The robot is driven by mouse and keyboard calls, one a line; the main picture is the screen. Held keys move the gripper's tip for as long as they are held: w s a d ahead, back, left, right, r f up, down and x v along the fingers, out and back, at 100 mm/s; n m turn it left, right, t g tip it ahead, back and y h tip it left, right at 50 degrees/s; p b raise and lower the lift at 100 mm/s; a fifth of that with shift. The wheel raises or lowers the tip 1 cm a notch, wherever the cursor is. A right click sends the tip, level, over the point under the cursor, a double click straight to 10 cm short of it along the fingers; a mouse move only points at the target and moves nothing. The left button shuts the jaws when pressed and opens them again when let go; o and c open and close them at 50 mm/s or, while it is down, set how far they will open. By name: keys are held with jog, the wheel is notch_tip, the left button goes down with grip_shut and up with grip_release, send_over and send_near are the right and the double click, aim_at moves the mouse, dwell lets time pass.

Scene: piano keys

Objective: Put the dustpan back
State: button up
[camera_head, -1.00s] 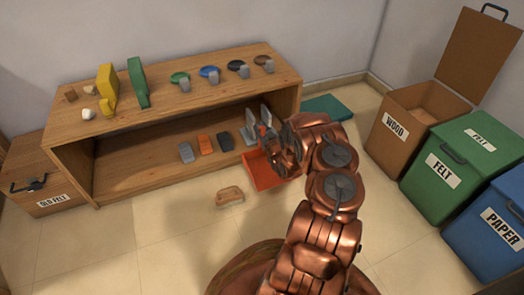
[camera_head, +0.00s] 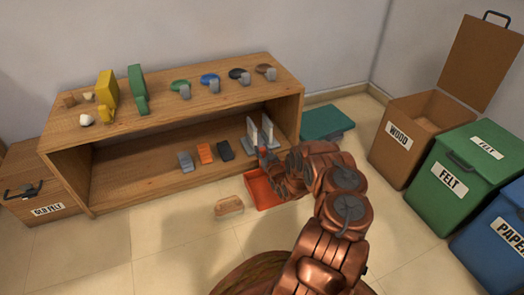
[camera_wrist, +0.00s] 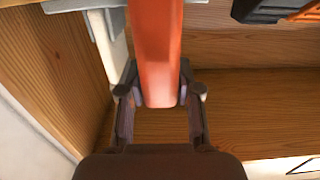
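The orange-red dustpan (camera_head: 258,190) is in front of the right part of the wooden shelf unit in the head view, partly hidden by my arm. I cannot tell whether its pan touches the floor. My gripper (camera_head: 270,160) is at its upper end by the shelf opening. In the wrist view the orange-red handle runs down between both fingers of my gripper (camera_wrist: 160,90), which press close on its sides. The wooden brush-like block (camera_head: 229,205) lies on the floor just left of the dustpan.
The shelf unit (camera_head: 68,172) holds several blocks below, with grey bookends (camera_head: 252,130) at its right end. Coloured discs and felt pieces stand on top. A teal box (camera_head: 326,122) is right of the shelf. The wood (camera_head: 395,155), felt (camera_head: 440,195) and paper (camera_head: 490,235) bins stand right.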

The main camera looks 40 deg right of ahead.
jog(key=o, duration=0.4)
jog(key=shift+r, duration=0.1)
